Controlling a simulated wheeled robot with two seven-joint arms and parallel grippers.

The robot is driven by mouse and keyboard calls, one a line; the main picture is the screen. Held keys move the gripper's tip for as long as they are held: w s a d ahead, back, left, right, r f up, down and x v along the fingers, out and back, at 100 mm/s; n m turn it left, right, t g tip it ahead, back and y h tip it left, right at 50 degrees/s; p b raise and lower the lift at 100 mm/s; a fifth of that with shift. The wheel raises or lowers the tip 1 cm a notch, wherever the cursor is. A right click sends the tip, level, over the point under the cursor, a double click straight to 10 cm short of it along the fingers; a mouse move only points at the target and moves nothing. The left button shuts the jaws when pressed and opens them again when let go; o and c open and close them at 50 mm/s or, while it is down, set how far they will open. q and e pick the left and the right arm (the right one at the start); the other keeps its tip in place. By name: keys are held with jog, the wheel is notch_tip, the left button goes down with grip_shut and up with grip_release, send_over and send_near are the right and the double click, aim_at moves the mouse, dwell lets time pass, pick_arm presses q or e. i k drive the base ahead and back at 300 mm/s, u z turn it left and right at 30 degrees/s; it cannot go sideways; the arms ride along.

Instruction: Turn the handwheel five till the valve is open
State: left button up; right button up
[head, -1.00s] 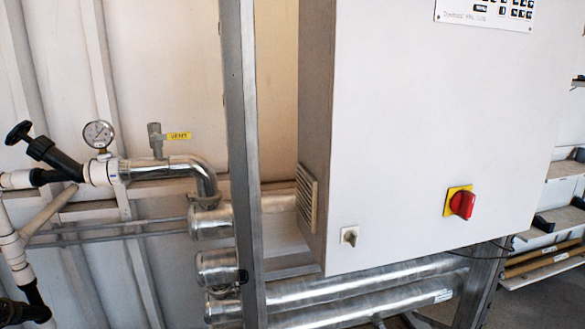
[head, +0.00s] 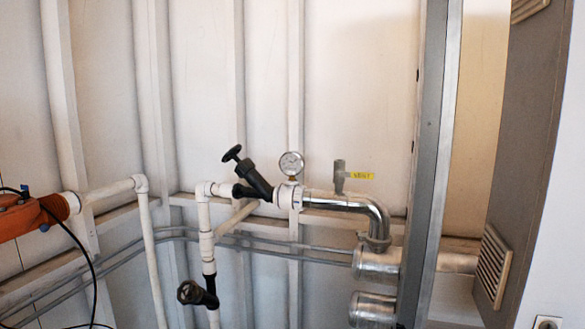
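In the head view a black handwheel (head: 232,153) tops a slanted black valve body (head: 255,178) on the white pipe run, left of centre. A second black valve with a round knob (head: 187,292) sits lower on the vertical white pipe. I cannot tell from any label which of these is handwheel five. Neither of my grippers is in view, and nothing touches either valve.
A pressure gauge (head: 291,164), a vent fitting (head: 339,177) with a yellow tag and a bent steel pipe (head: 374,212) lie right of the upper valve. A grey upright post (head: 428,160) and a cabinet (head: 530,140) stand at right. An orange device (head: 28,218) is at far left.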

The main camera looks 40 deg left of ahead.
aim_at(232, 152)
jog(key=u, duration=1.7)
jog(key=k, duration=0.4)
jog(key=z, duration=1)
jog(key=i, duration=0.8)
jog(key=u, duration=2.35)
